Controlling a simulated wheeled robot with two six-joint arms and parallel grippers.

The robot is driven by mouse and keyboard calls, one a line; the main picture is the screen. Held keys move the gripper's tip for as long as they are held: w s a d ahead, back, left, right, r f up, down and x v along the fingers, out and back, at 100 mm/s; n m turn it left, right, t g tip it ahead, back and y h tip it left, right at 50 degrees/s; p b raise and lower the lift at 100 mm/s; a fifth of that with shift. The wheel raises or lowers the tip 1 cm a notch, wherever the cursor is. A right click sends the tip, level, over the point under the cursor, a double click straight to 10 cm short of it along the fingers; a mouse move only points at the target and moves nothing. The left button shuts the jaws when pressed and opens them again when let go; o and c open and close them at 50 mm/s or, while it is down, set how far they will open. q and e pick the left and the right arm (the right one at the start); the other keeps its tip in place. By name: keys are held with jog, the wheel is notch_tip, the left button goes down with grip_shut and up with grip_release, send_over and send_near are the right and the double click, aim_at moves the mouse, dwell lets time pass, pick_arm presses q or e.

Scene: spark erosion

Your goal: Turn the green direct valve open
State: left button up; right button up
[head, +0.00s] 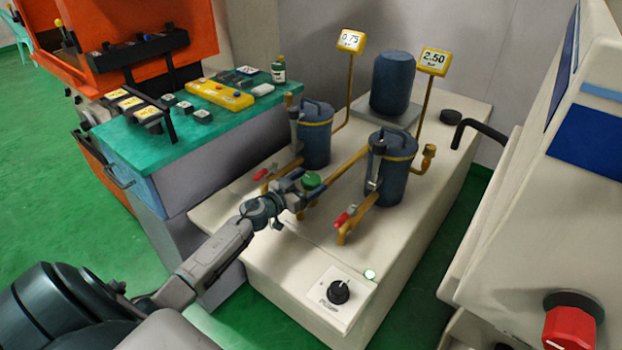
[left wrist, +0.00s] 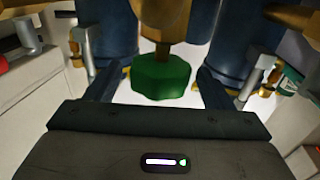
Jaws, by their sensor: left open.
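The green direct valve (head: 312,180) is a small green knob on a brass pipe between two blue filter canisters. In the left wrist view the green knob (left wrist: 161,78) sits in the middle, between the two dark fingers and just beyond them. My left gripper (head: 304,190) reaches in from the left of the head view and is at the knob. In the left wrist view its fingers (left wrist: 158,85) are apart, one on each side of the knob, with light gaps between. My right gripper is not in view.
Blue canisters (head: 315,135) and (head: 390,170) stand close on either side. Red-handled valves (head: 341,219) sit on nearby brass pipes. A black dial (head: 338,292) is on the cream cabinet's front (head: 285,275). A teal-topped bench (head: 130,145) stands at left.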

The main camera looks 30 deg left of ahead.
pick_arm(q)
jog(key=shift+w+d, duration=0.15)
jog(key=shift+w, duration=0.45)
jog(key=c, duration=1)
jog(key=shift+o, duration=0.2)
